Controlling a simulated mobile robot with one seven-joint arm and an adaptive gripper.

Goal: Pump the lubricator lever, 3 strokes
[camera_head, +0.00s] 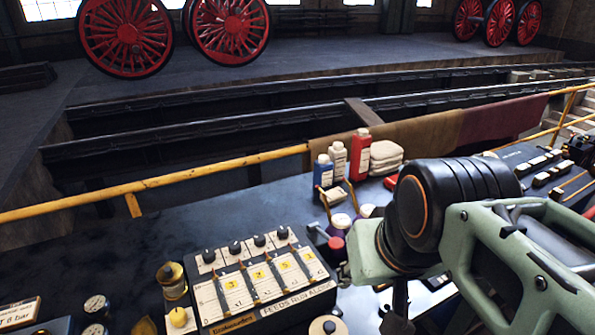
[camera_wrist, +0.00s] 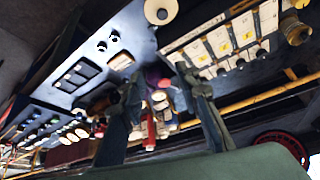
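The lubricator (camera_head: 262,283) appears to be the dark box with a cream panel of several feed strips and black knobs, at lower centre of the head view. In the wrist view, its panel (camera_wrist: 225,38) shows tilted at upper right. A round cream knob (camera_head: 327,326) stands at its front edge; it also shows at the top of the wrist view (camera_wrist: 160,10). I cannot tell whether this knob tops the lever. My gripper (camera_wrist: 163,82) has its two fingers apart, with nothing seen held between them. In the head view my arm is right of the lubricator and hides part of the bench.
A yellow rail (camera_head: 190,178) runs along the bench's far side.

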